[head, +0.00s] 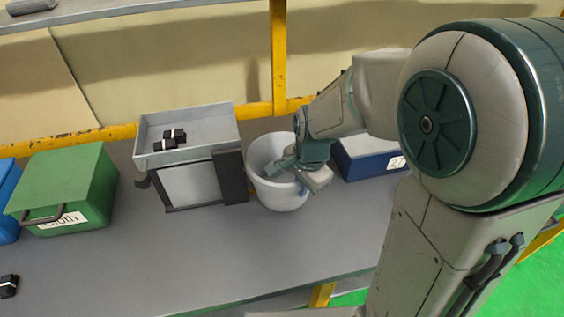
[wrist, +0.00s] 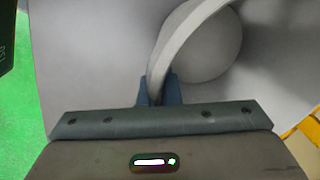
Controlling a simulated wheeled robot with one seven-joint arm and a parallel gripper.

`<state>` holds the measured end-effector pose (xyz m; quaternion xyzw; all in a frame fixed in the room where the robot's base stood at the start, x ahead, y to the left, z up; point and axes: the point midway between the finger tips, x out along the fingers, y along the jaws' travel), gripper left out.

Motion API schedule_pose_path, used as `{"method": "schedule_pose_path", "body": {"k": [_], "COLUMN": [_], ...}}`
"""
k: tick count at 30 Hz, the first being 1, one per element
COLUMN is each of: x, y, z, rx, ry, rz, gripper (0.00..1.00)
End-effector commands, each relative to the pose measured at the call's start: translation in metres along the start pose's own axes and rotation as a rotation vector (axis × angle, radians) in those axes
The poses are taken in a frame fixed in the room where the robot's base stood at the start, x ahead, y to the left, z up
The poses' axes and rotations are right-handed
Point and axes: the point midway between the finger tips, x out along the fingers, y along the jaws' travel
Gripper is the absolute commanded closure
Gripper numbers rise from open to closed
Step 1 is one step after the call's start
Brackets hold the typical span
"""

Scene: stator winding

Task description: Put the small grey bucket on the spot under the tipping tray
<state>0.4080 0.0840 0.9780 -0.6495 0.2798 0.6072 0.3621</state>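The small grey bucket (head: 262,160) is upright on or just above the table, right of the tipping tray; I cannot tell whether its base touches. The tipping tray (head: 215,122) is a grey open box on a stand, holding small black pieces with white bands. The spot under it cannot be made out behind the stand's pale front panel (head: 190,184). My gripper (head: 308,177) is at the bucket's right front rim. In the wrist view, the bucket's rim (wrist: 180,36) runs between the two fingers (wrist: 158,90), which are closed against it.
A green box (head: 75,180) with a handle and label stands at left, beside a partly visible blue box (head: 8,195). Another blue box (head: 370,160) stands right of the bucket. A small black piece (head: 8,286) lies at front left. The table's (head: 220,250) front middle is clear.

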Motion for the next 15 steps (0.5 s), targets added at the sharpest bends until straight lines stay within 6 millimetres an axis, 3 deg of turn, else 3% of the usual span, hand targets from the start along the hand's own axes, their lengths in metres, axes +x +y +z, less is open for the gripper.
{"method": "schedule_pose_path", "body": {"k": [6, 15], "x": [0.004, 0.008], "y": [-0.040, -0.064], "z": [-0.007, -0.012], "rx": [-0.003, -0.003], "ry": [0.001, 0.000], "rz": [0.001, 0.000], "gripper": [1.00, 1.00]}}
